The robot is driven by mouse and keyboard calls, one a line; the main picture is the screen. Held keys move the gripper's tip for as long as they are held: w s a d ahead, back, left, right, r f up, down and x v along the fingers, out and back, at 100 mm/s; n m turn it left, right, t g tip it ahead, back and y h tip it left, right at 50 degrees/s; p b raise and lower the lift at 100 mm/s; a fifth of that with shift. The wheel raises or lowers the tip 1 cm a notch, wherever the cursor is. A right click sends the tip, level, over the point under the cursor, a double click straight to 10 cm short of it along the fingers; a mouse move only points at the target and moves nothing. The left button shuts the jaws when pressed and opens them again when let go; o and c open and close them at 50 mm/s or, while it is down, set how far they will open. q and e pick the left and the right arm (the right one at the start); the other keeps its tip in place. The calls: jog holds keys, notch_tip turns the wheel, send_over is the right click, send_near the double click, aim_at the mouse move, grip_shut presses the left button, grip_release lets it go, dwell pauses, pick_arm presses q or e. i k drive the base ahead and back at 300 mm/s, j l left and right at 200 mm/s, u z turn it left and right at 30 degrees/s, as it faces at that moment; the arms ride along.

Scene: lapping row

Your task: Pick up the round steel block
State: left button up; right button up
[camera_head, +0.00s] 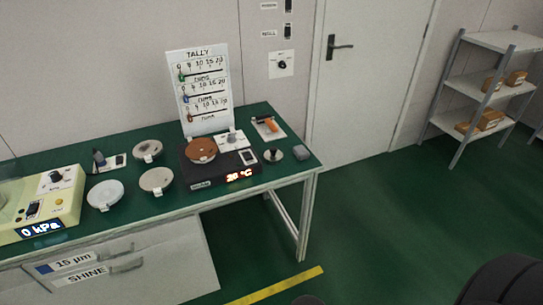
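Neither of my grippers shows in the head view.
The heater reads about 28 °C and bears a brown disc (201,149). Grey discs (156,180) and a cream kPa machine (40,212) are further left. A tally board (200,92) stands behind. Green floor at right is open, before a shelf (470,85).

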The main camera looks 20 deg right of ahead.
aim_at(273, 157)
jog(key=z, duration=0.5)
jog(key=i+l+z, duration=0.15)
jog(key=z, duration=0.25)
jog(key=i+z, duration=0.15)
jog(key=z, duration=0.2)
jog(key=i+l+z, duration=0.1)
jog(key=z, duration=0.3)
jog(key=i, duration=0.05)
